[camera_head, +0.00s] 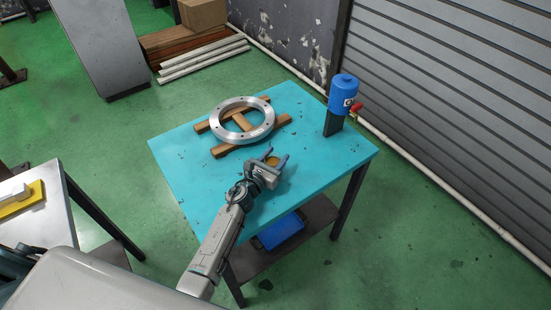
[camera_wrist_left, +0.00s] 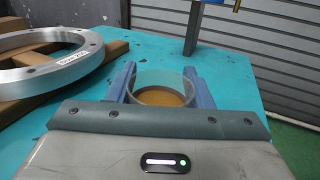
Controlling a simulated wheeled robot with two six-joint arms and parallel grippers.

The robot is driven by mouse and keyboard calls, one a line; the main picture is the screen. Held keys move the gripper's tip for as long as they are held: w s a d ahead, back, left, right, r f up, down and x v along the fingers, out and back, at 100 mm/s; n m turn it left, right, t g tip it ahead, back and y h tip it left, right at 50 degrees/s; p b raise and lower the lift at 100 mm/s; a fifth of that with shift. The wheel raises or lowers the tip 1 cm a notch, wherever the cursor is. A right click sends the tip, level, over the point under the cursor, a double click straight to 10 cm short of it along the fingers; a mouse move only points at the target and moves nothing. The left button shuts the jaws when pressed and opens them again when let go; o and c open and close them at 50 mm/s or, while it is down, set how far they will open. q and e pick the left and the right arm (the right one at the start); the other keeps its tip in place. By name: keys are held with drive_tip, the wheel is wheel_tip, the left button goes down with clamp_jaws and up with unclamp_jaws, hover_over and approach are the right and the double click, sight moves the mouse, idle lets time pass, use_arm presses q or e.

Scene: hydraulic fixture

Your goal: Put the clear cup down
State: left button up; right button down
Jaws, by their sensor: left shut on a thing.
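The clear cup (camera_wrist_left: 161,88) is a see-through cylinder with amber-brown contents or base, seen in the left wrist view between my fingers. In the head view it is small, with its amber part (camera_head: 272,161) showing between the fingertips. My left gripper (camera_head: 275,157) is shut on the cup, with one blue-grey finger on each side, over the turquoise table (camera_head: 330,155). The gripper body hides the cup's lower part, so I cannot tell whether its bottom touches the table. My right gripper is not in view.
A large metal ring (camera_head: 242,105) lies on a wooden frame (camera_head: 221,150) on the table's far left part. A blue cylinder (camera_head: 343,94) on a dark stand, with a red-handled valve, stands at the right corner. The table's right part is clear. A blue bin (camera_head: 280,232) sits on the lower shelf.

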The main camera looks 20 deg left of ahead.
use_arm(q)
drive_tip(key=shift+f, duration=0.15)
drive_tip(key=o, duration=1.1)
drive_tip(key=shift+c, duration=0.2)
drive_tip(key=shift+r, duration=0.25)
drive_tip(key=b+v, duration=0.2)
drive_tip(key=v, duration=0.9)
drive_tip(key=shift+s+a+f, duration=0.1)
drive_tip(key=shift+f, duration=0.05)
drive_tip(key=shift+s+a, duration=0.1)
drive_tip(key=shift+s, duration=0.35)
